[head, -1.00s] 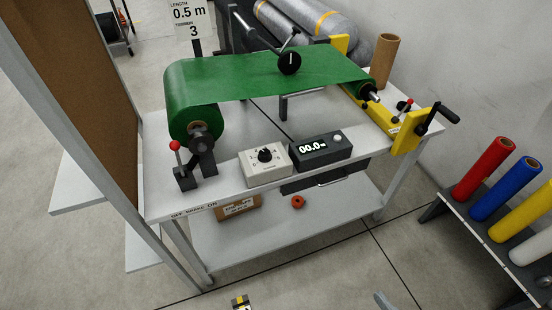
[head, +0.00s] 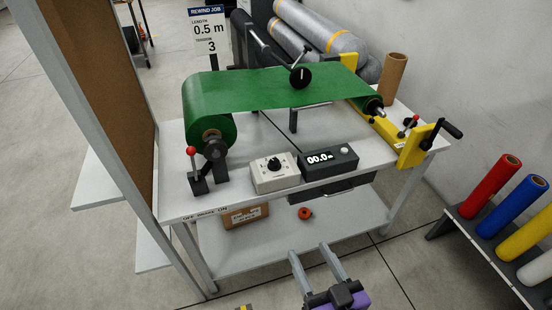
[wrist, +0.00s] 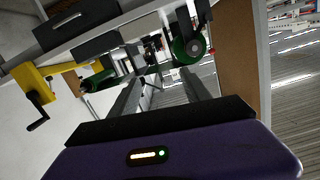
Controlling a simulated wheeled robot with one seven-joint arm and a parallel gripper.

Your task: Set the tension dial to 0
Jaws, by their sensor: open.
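The tension dial is a black knob (head: 274,163) on top of a small off-white box (head: 273,180) at the front edge of the white bench. Its markings are too small to read. My gripper (head: 315,250) is in front of the bench, below the level of its top and apart from the dial. Its two grey fingers are spread with nothing between them. In the wrist view the fingers of my gripper (wrist: 160,95) point toward the bench; I cannot make out the dial there.
A dark counter box (head: 328,162) reading 00.0 stands right of the dial. A red-knobbed lever (head: 193,170) is at the left. A green roll (head: 210,110) spans the bench. A yellow bracket with a crank (head: 415,148) is at the right. A sign (head: 208,32) reads 0.5 m, tension 3.

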